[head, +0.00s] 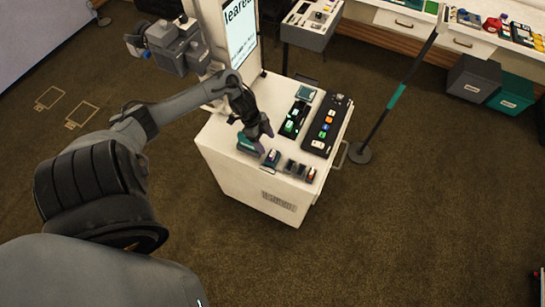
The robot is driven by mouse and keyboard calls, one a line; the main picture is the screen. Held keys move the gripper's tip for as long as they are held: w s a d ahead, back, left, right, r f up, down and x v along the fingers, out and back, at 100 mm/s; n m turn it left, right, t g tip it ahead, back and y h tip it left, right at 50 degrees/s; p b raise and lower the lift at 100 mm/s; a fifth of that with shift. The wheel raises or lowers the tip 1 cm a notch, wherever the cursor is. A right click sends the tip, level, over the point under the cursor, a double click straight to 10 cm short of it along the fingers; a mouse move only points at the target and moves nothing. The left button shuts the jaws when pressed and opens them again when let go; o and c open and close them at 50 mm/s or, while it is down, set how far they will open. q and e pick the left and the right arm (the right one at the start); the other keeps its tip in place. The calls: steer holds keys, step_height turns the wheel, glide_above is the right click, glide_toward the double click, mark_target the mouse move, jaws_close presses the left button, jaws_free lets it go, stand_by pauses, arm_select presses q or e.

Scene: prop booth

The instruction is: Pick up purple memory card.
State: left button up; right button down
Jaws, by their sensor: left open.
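My left gripper (264,143) is open above the front left part of the white cart's top (225,132). Its fingers reach down towards a row of small cards or cases. The nearest is a small dark bluish case (271,158), just below and right of the fingertips. Several more small pieces stand to its right, one with a red part (311,174). I cannot make out which piece is the purple memory card; it may be hidden or too small to tell. A teal object (247,145) lies left of the fingers, partly covered by them. My right gripper is not in view.
A black panel with coloured buttons (326,124) and a dark tray with a green item (294,120) lie behind on the cart. A lit text screen (240,28) stands behind. A dark post (396,95) stands right of the cart. Brown carpet surrounds it.

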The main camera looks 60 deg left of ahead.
mark_target(272, 153)
arm_select(q)
steer(key=shift+b+x, duration=0.5)
steer(key=shift+x, duration=2.9)
steer(key=shift+d, duration=0.1)
steer(key=shift+c, duration=0.4)
jaws_close()
